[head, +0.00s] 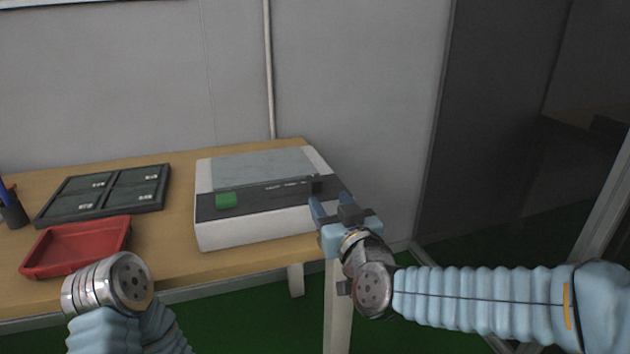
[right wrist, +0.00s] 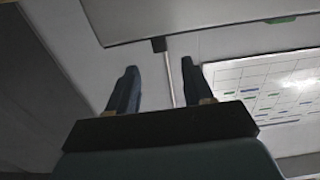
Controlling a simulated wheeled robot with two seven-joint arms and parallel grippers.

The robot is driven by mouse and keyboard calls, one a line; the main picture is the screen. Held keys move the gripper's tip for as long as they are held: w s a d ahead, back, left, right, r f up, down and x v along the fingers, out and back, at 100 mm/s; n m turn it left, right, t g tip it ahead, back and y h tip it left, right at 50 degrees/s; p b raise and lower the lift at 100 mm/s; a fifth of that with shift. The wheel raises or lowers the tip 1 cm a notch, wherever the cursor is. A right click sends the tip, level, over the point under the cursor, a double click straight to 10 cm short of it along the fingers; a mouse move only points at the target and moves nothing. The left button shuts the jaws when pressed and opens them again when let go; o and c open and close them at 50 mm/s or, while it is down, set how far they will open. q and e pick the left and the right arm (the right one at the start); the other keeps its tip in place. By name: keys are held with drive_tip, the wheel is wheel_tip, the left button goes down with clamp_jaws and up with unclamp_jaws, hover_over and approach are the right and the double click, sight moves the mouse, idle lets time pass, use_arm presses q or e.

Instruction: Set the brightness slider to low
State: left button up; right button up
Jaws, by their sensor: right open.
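The light box (head: 225,234) is a white unit with a grey top on the table, with a dark front panel. Its brightness slider has a small dark knob (head: 316,185) at the right end of a marked track; the knob also shows in the right wrist view (right wrist: 158,44). A green button (head: 226,200) sits at the panel's left. My right gripper (head: 328,205) is open and empty, just in front of the knob. In the right wrist view its fingertips (right wrist: 159,72) lie to either side of the knob, a little short of it. My left gripper is out of view.
A red tray (head: 35,268), a dark compartmented tray (head: 110,191) and a pen cup (head: 13,212) stand to the left on the wooden table (head: 170,262). A grey wall is behind. A whiteboard (right wrist: 262,75) shows in the right wrist view.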

sight(317, 186)
drive_tip(key=x, duration=1)
drive_tip(key=shift+w+f+p, duration=0.1)
drive_tip(key=shift+p, duration=0.2)
clamp_jaws()
